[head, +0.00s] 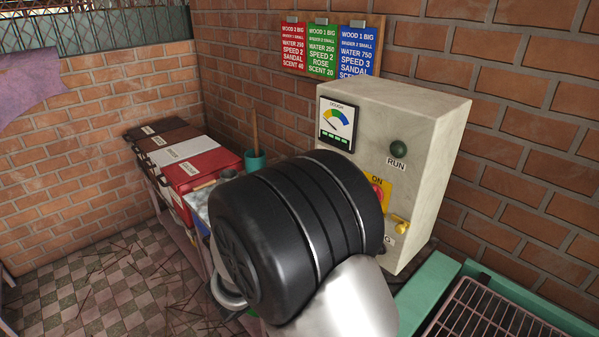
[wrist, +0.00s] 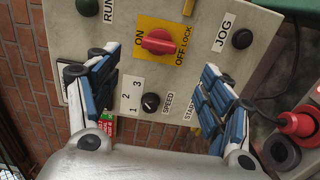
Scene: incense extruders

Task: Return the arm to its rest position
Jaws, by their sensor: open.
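My gripper (wrist: 157,70) is open and empty in the wrist view, its blue-padded fingers spread in front of the control box panel (wrist: 190,22). Between and beyond the fingers are the red ON/OFF switch (wrist: 158,42) on its yellow plate and the black speed knob (wrist: 151,102). Whether a finger touches the panel I cannot tell. In the head view my black arm joint (head: 290,225) and a silver link (head: 350,300) fill the lower middle and hide my gripper. The cream control box (head: 430,130) stands behind them, with its RUN button (head: 398,149) showing.
Red, green and blue recipe cards (head: 322,50) hang on the brick wall. Lidded bins (head: 195,170) and a teal cup (head: 256,161) with a stick stand at left. A green frame with a grate (head: 490,318) lies at right. A red round part (wrist: 300,122) is near the right finger.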

